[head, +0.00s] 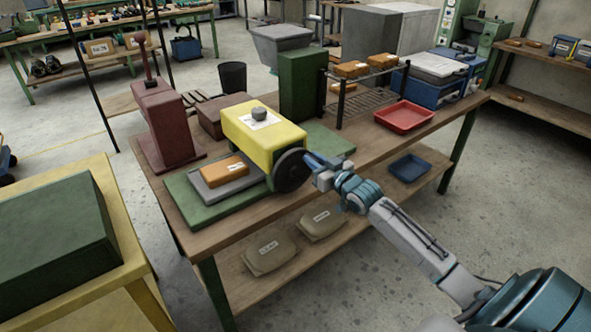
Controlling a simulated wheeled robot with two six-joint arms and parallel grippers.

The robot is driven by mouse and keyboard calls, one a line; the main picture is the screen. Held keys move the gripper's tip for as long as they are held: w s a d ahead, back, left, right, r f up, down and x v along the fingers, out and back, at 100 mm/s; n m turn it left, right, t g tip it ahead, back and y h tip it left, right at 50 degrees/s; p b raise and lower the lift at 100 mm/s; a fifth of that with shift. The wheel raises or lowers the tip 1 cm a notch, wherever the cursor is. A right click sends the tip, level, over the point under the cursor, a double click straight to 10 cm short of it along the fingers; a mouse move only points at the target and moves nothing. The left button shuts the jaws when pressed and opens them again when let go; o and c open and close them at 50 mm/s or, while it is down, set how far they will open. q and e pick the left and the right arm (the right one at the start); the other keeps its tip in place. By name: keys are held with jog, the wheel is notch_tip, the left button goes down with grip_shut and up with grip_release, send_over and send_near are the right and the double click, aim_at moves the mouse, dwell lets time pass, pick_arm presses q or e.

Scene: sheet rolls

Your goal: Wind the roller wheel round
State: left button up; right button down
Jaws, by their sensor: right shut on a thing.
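The roller machine is a yellow housing (258,135) with a grey knob on top, standing on a green base on the wooden table. Its dark round roller wheel (291,171) is on the side facing right. My right gripper (312,163) is at the wheel's right rim, its blue fingers shut on a part there. The fingers hide what they hold, most likely a handle of the wheel. My left gripper is not in view.
An orange box (224,171) lies on a grey slab beside the yellow housing. A red tray (404,117), a wire rack (368,97) and a dark red machine (164,125) stand on the same table (365,155). A blue tray (409,168) is on the lower shelf. Open floor lies to the right.

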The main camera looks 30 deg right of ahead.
aim_at(297, 157)
jog(key=shift+s+a+r+p, duration=0.1)
jog(key=shift+s+a+p, duration=0.1)
jog(key=shift+a+p, duration=0.2)
jog(key=shift+s+a+r+p, duration=0.15)
jog(key=shift+a+p, duration=0.1)
jog(key=shift+a, duration=0.2)
jog(key=shift+a+p, duration=0.3)
jog(key=shift+a, duration=0.55)
jog(key=c, duration=0.6)
grip_release()
jog(key=shift+w, duration=0.15)
jog(key=o, duration=0.4)
jog(key=shift+r, duration=0.1)
